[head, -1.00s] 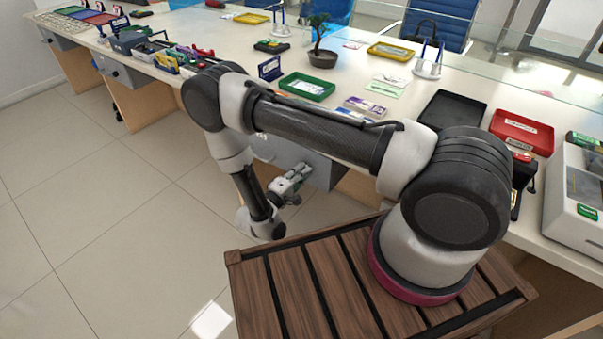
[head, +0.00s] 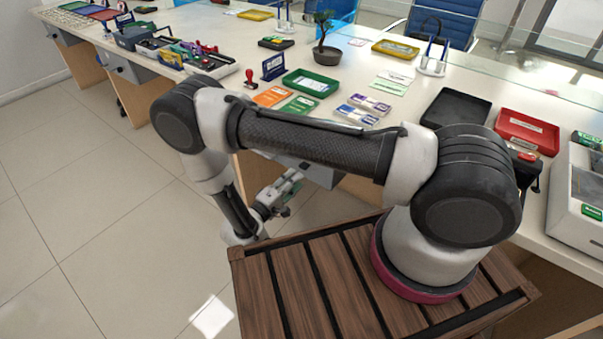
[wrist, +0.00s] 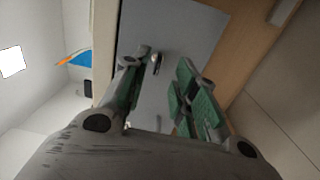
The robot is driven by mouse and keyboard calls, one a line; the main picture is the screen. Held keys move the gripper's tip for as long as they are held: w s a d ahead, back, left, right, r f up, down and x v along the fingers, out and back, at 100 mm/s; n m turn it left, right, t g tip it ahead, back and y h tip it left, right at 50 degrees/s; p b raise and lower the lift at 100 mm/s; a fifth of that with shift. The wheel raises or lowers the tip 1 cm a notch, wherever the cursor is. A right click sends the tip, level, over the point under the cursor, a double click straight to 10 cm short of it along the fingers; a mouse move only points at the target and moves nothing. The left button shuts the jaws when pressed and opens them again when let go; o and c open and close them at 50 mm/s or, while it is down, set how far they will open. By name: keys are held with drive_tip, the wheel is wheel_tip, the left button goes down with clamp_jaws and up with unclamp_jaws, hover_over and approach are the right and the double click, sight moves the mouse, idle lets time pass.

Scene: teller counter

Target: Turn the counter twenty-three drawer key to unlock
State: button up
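A grey drawer front (wrist: 185,30) fills the middle of the wrist view. A small, shiny metal piece (wrist: 156,62), which looks like the key or its lock, stands out from it between my fingers. My gripper (wrist: 160,85) is open, with green pads on both sides of that piece and a gap around it. I cannot tell how the key is turned, and I see no counter number. In the head view my gripper (head: 286,190) is low at the front of the counter, beside the grey drawer unit (head: 320,174), partly hidden by my arm.
The long counter (head: 235,95) carries a green tray (head: 311,83), a black tray (head: 455,108), a red tray (head: 527,131) and a bonsai (head: 325,40). Another grey drawer (head: 122,68) is farther left. Open tiled floor (head: 90,210) lies on the left.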

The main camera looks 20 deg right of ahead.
drive_tip(key=v, duration=0.5)
drive_tip(key=shift+s+a, duration=0.1)
drive_tip(key=shift+a, duration=0.05)
drive_tip(key=s+d+n+g+h, duration=0.1)
drive_tip(key=s+d+n+g, duration=0.3)
drive_tip(key=s+d+n, duration=0.1)
drive_tip(key=s+d+r+m+g+y, duration=0.2)
drive_tip(key=d+r+g+y, duration=0.15)
drive_tip(key=r, duration=0.75)
drive_tip(key=s+d+r+m+g+y, duration=0.25)
drive_tip(key=r+y, duration=0.25)
drive_tip(key=r, duration=0.5)
drive_tip(key=s+d+r+m+g+y, duration=0.25)
drive_tip(key=r+y, duration=0.25)
drive_tip(key=r, duration=0.6)
drive_tip(key=s+d+r+m+t+y, duration=0.2)
drive_tip(key=s+d+r+m+t, duration=0.3)
drive_tip(key=d+r, duration=0.5)
wheel_tip(320, 180, up, 4)
drive_tip(key=shift+s+d+f+t, duration=0.15)
drive_tip(key=shift+s+t, duration=0.5)
drive_tip(key=shift+s, duration=0.1)
